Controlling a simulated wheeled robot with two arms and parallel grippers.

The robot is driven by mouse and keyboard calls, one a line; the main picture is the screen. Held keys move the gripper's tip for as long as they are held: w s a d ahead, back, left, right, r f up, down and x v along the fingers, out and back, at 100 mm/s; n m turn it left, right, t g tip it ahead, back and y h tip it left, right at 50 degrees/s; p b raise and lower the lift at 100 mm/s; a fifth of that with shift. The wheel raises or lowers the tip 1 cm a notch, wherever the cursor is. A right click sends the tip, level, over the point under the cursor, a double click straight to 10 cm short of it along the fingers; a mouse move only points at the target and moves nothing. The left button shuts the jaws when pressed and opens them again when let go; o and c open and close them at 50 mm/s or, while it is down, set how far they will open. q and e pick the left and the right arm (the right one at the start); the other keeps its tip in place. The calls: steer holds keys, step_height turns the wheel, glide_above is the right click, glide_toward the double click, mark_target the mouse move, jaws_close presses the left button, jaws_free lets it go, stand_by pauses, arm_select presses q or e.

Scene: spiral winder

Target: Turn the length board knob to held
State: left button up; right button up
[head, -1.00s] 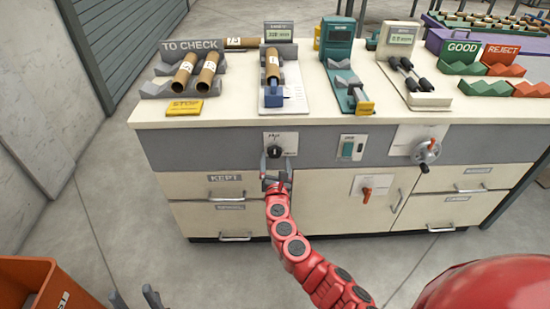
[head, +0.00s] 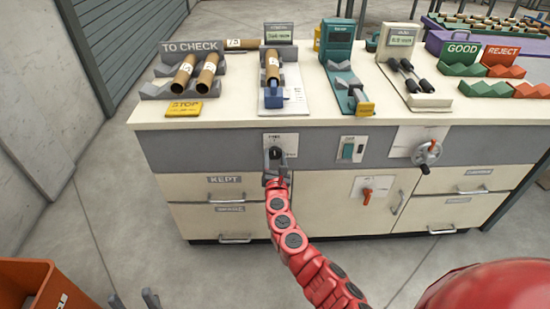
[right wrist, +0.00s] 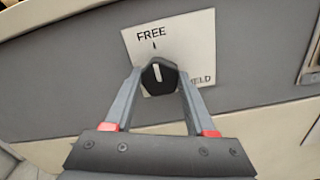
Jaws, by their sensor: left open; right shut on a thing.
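The length board knob (right wrist: 159,76) is a black knob with a white pointer line, on a white plate (right wrist: 199,47) marked FREE at the top and HELD at the lower right. Its pointer stands close to upright, toward FREE. My right gripper (right wrist: 161,74) is shut on the knob, one finger on each side of it. In the head view the right gripper (head: 276,160) covers most of the knob, below the length board (head: 297,92). My left gripper (head: 135,301) is open and empty at the bottom left, away from the bench; only its fingertips show.
The knob is on the grey front panel (head: 215,150) of the bench. To its right are a switch plate (head: 352,148), a handwheel (head: 427,152) and a red-handled valve (head: 367,194). Drawers (head: 222,187) lie below. An orange bin (head: 35,283) stands at the lower left.

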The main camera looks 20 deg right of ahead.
jaws_close()
